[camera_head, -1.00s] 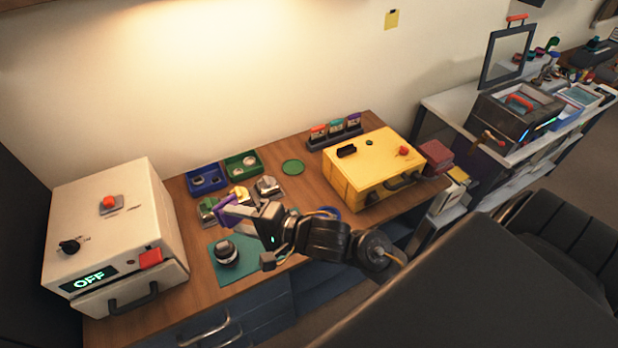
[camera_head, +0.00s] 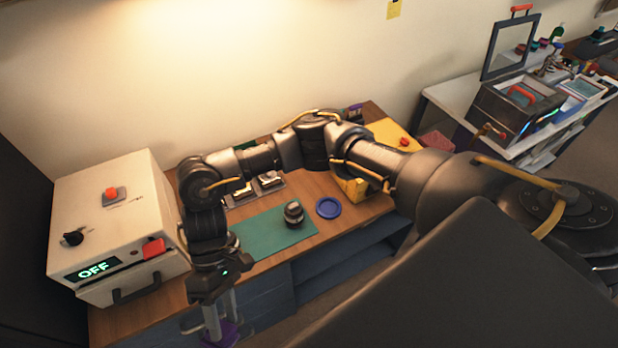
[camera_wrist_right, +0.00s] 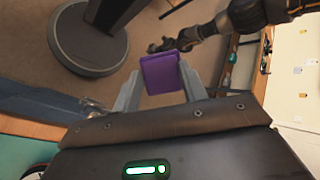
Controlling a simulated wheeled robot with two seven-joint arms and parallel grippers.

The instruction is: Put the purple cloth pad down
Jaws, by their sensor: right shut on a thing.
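The purple cloth pad (camera_head: 228,334) is between the fingers of my right gripper (camera_head: 215,325), low at the bottom of the head view. It also shows upright between the two grey fingers in the right wrist view (camera_wrist_right: 160,73). The gripper is shut on it, in front of the desk's front edge and over the floor side. My left gripper (camera_wrist_right: 166,44) shows small behind the pad in the wrist view; its jaw opening is unclear. It is outside the head view.
A green mat (camera_head: 270,235) lies on the desk with a dark round part (camera_head: 293,212) on it. A blue ring dish (camera_head: 328,207) is to its right. A white machine (camera_head: 120,215) reading OFF stands left. My right arm hides much of the desk and yellow case (camera_head: 390,132).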

